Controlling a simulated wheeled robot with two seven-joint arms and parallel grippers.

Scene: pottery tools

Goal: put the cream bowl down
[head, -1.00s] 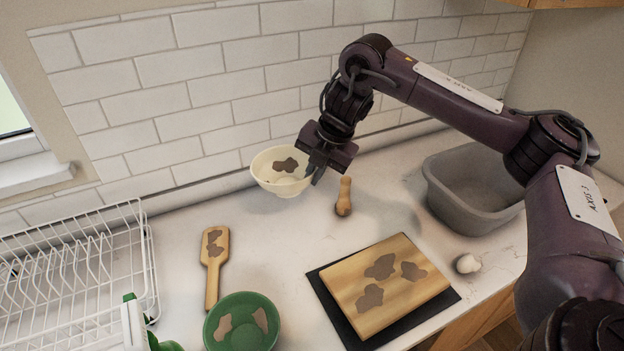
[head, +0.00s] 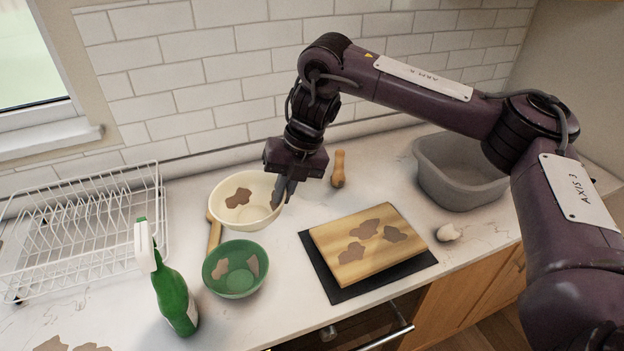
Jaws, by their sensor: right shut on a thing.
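The cream bowl (head: 222,211) has a brown patch on its inside wall and shows left of the middle in the head view. My right gripper (head: 282,192) is shut on the bowl's right rim. The bowl looks roughly level and hides most of the wooden paddle (head: 214,236) behind it. I cannot tell for sure how far its base is above the counter. My left gripper is not in view.
A green bowl (head: 236,285) is close in front of the cream bowl. A green spray bottle (head: 172,290) and a white dish rack (head: 85,225) are to the left. A board on a black mat (head: 345,295), a wooden tool (head: 338,168) and a grey basin (head: 425,178) are to the right.

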